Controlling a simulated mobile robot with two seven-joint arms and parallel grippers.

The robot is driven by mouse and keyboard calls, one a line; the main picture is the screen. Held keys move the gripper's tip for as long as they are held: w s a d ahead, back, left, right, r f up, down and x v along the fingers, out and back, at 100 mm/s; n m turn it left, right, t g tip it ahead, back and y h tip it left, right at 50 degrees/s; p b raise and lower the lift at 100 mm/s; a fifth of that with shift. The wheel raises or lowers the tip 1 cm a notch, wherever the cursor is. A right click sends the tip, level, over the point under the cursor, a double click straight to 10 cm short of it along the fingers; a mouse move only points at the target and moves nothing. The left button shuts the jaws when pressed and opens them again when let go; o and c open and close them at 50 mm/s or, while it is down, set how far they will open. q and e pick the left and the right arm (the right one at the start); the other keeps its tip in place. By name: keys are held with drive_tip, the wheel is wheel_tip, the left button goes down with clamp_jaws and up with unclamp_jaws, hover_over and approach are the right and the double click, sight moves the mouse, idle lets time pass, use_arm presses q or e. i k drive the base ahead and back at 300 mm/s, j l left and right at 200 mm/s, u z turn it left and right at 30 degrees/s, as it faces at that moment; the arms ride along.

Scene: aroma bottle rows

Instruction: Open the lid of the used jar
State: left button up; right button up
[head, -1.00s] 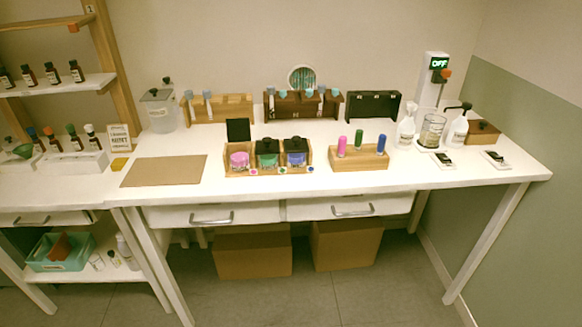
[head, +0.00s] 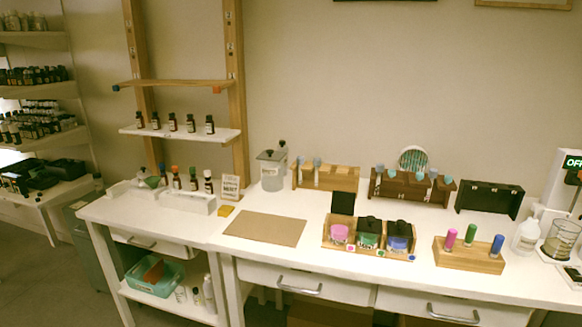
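A translucent grey jar (head: 272,172) stands upright at the back of the white table, left of the wooden racks. It is likely the used jar, but the writing on its pale label is too small to read. A grey lid (head: 270,155) with dark knob-like parts sits on top of it and looks closed. Neither of my grippers is in view.
A brown mat (head: 264,229) lies in front of the jar. A small sign (head: 230,188) and a white bottle tray (head: 188,202) stand to its left. A light wooden rack (head: 326,177) is close on its right.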

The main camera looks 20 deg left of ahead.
sight(268, 155)
drive_tip(key=i+j+z, duration=0.1)
drive_tip(key=j, duration=0.55)
drive_tip(key=i+j+z, duration=0.1)
drive_tip(key=j, duration=0.55)
drive_tip(key=j+z, duration=0.15)
drive_tip(key=j, duration=0.5)
drive_tip(key=i, duration=0.05)
